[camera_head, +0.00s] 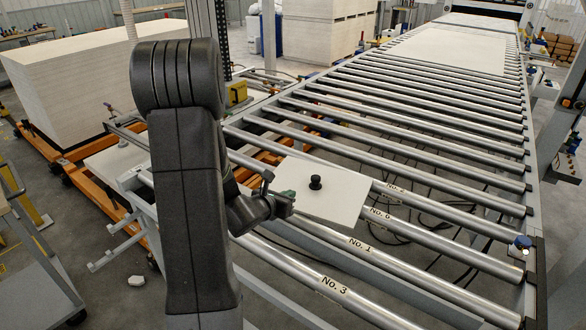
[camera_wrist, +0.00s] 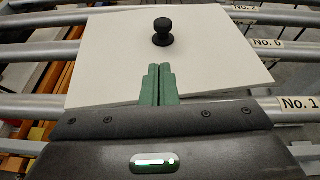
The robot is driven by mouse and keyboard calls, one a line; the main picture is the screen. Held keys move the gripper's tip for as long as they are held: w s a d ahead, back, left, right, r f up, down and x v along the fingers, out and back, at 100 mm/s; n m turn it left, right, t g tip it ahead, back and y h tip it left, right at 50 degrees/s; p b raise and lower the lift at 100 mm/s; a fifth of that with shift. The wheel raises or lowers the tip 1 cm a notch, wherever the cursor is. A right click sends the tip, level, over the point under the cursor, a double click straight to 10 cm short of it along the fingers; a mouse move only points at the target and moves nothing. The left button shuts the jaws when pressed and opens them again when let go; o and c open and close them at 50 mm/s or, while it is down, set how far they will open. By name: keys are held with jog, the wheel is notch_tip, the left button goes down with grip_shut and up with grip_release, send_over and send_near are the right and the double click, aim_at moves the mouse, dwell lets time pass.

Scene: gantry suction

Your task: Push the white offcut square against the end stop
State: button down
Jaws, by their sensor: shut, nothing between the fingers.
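The white offcut (camera_head: 336,201) is a flat square board with a black knob (camera_head: 315,182) standing on it. It lies across the rollers near the labels No. 2, No. 6 and No. 1, turned at an angle to them in the head view. In the wrist view the offcut (camera_wrist: 205,52) fills the upper middle, with the knob (camera_wrist: 161,32) beyond my fingertips. My gripper (camera_head: 287,196) is at the offcut's left edge; its green fingers (camera_wrist: 158,82) are closed together and overlap the near edge in the wrist view. I cannot tell whether they touch it. I cannot make out the end stop for certain.
Metal rollers (camera_head: 440,208) with open gaps run across the conveyor, and cables show below. A side rail (camera_head: 535,275) with a blue-topped button (camera_head: 522,241) lies at the right. A large white panel (camera_head: 450,50) lies farther up the conveyor. Stacked boards (camera_head: 90,80) stand at the left.

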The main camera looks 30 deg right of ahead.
jog(key=shift+w+d+f+m, duration=0.1)
jog(key=shift+w+d+m, duration=0.15)
jog(key=shift+d+m, duration=0.3)
jog(key=p, duration=0.4)
send_near(316, 176)
jog(key=shift+g, duration=0.3)
jog(key=w+d, duration=0.1)
jog(key=d, duration=0.2)
jog(key=w+d, duration=0.1)
jog(key=d, duration=0.1)
jog(key=shift+w, duration=0.35)
jog(key=shift+w+f+b, duration=0.15)
jog(key=shift+f+b, duration=0.15)
jog(key=shift+f, duration=0.65)
jog(key=shift+b, duration=0.55)
jog(key=shift+f, duration=0.1)
